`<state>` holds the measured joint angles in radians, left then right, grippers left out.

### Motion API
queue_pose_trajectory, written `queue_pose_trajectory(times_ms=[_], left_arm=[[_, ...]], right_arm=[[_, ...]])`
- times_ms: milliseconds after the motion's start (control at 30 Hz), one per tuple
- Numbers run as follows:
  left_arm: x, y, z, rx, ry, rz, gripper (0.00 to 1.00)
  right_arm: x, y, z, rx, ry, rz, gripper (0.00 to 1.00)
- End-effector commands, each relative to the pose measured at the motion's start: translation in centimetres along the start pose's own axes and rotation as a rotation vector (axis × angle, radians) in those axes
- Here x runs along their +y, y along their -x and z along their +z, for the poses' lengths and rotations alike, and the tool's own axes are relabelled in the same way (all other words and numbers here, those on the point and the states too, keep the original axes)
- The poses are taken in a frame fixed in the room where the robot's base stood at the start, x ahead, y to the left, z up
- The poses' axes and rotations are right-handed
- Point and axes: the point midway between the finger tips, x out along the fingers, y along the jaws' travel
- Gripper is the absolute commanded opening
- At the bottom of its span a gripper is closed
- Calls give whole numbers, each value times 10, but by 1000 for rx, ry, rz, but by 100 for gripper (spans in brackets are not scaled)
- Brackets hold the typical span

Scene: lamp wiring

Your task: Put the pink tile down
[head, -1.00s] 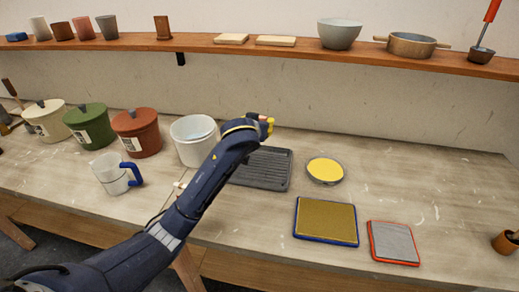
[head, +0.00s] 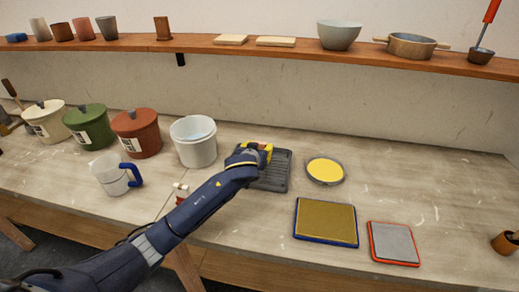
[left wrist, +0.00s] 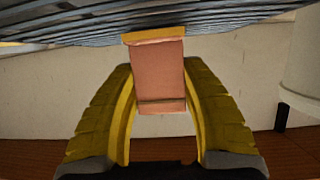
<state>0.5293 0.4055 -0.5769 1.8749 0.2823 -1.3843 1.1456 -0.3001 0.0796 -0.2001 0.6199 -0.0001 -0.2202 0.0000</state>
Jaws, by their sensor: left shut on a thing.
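My left gripper (head: 262,149) is over the dark ribbed rack (head: 276,180) on the bench in the head view. In the left wrist view the gripper's yellow fingers (left wrist: 160,125) are shut on the pink tile (left wrist: 158,78). The tile has a yellowish far edge, and that edge overlaps the grey slats of the rack (left wrist: 215,15) in the picture. I cannot tell whether tile and rack touch. My right gripper is not in view.
A white bucket (head: 195,150) stands left of the rack. A round yellow-filled dish (head: 325,170), a blue-edged pad (head: 326,222) and a red-edged grey pad (head: 394,243) lie to the right. A jug (head: 110,176) stands front left. The wall shelf (head: 280,60) runs behind.

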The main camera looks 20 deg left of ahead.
Motion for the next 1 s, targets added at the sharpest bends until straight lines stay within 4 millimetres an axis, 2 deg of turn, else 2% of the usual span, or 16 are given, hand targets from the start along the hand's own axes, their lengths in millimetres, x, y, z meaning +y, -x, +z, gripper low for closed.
queue_pose_trajectory(times_ms=[400,433,600,1000], left_arm=[[0,-1,3,0,2,1,8],[0,-2,3,0,2,1,46],[0,-2,3,0,1,1,65],[1,4,0,1,1,1,67]], right_arm=[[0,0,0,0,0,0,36],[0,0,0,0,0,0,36],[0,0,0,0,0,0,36],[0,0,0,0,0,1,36]])
